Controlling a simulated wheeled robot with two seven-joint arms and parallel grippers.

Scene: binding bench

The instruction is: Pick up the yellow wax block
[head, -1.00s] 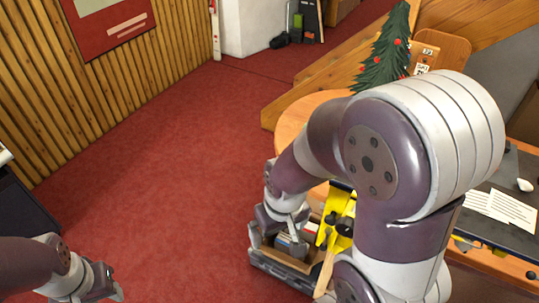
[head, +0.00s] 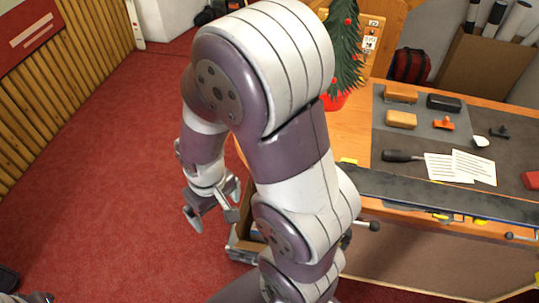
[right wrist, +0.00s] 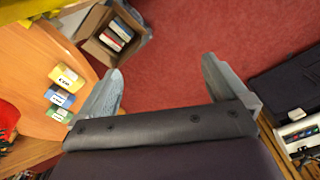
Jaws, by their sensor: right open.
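The yellow wax block (right wrist: 66,76) shows in the right wrist view as a small yellow block with a white label, lying on the wooden table at the left. A blue block (right wrist: 59,95) and a green block (right wrist: 57,113) lie in a row beside it. In the head view my right arm covers that part of the table, and I cannot make the block out for sure. My right gripper (head: 212,212) is open and empty, out over the red carpet by the table's left edge. It also shows in the right wrist view (right wrist: 160,82), with the block outside its left finger. Only a sliver of my left gripper (head: 38,298) shows.
An open box (right wrist: 92,22) with items inside stands near the table edge and the gripper. The bench (head: 420,165) holds a mat with tan blocks, a dark-handled tool and papers (head: 460,167). A small tree (head: 345,50) stands behind my arm. The carpet at left is clear.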

